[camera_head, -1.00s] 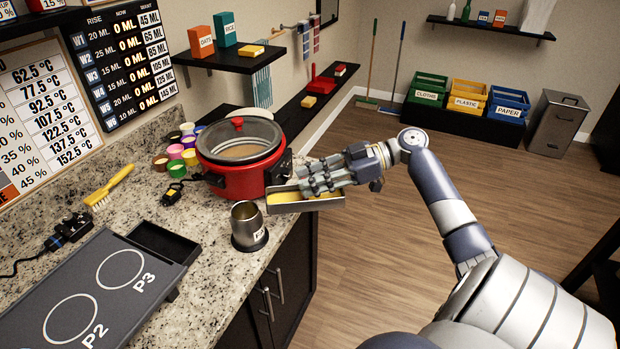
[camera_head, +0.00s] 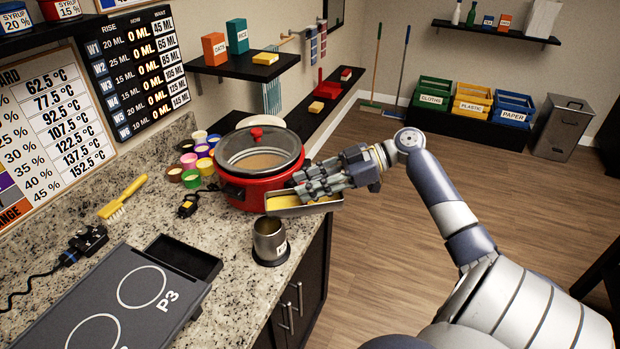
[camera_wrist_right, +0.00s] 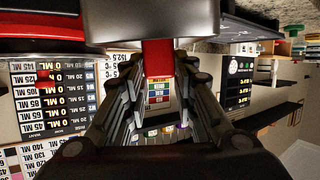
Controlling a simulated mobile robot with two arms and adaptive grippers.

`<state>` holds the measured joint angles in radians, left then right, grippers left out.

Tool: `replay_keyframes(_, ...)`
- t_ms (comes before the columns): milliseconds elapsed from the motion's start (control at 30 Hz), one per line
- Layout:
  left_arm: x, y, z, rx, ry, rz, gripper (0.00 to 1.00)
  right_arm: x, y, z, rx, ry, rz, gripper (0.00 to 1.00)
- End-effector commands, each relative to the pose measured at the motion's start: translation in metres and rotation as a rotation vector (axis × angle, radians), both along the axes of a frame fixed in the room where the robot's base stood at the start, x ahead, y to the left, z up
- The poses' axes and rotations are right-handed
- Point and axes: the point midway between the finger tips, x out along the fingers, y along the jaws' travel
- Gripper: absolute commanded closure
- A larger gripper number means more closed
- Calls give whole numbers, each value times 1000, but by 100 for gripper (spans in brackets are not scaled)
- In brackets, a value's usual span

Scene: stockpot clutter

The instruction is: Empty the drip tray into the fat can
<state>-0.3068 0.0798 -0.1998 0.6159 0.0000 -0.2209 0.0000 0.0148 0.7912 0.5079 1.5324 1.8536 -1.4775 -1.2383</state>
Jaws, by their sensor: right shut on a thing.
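The drip tray (camera_head: 332,207) is a shallow metal trough with yellow fat in it. My right gripper (camera_head: 308,186) is shut on it from above, in front of the red pot. In the right wrist view the fingers (camera_wrist_right: 158,85) close on a red tab (camera_wrist_right: 158,58), with the grey tray (camera_wrist_right: 150,22) beyond it. The fat can (camera_head: 269,240) is an open metal cylinder on a dark base, upright near the counter's front edge. The tray's left end is just behind and above the can's rim in the head view. My left gripper is out of view.
The red pot (camera_head: 230,185) with its lid stands close behind the tray. Several coloured cups (camera_head: 190,160), a yellow brush (camera_head: 123,197) and a dark plate with marked circles (camera_head: 110,300) lie to the left. Open floor (camera_head: 400,260) is to the right.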

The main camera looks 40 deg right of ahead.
Motion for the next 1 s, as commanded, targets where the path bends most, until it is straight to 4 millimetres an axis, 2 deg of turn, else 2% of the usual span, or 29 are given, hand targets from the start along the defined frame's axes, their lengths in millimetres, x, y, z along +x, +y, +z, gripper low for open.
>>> replay_keyframes(500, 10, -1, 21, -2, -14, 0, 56, -1, 7, 15, -139, -25, 1, 100)
replay_keyframes(1000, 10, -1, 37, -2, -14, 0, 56, -3, 17, 27, -306, -52, 1, 100)
